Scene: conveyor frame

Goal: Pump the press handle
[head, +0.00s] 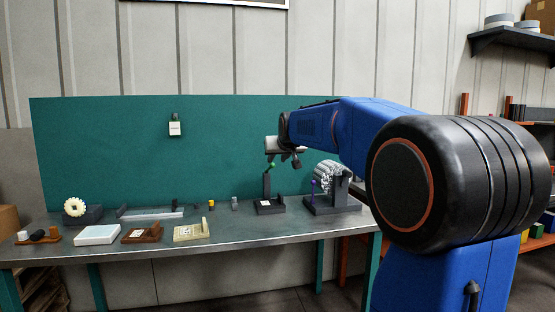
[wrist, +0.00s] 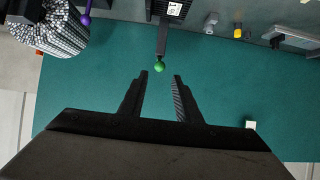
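The press (head: 270,207) stands on the bench right of the middle, with a dark base and an upright handle arm. A green ball (head: 271,165) tops the handle; it also shows in the wrist view (wrist: 159,67). My gripper (wrist: 161,74) is open, its two dark fingers apart with nothing held between them. In the wrist view the green ball appears just past the fingertips, in line with the gap; contact cannot be told. In the head view my wrist is above the press and partly hides the gripper.
A ribbed grey drum (head: 333,176) with a purple-knobbed crank (head: 313,184) stands right of the press. Small yellow (head: 211,203) and grey (head: 235,203) pieces sit to its left. Trays and blocks line the bench's left half. A green panel (head: 100,140) rises behind.

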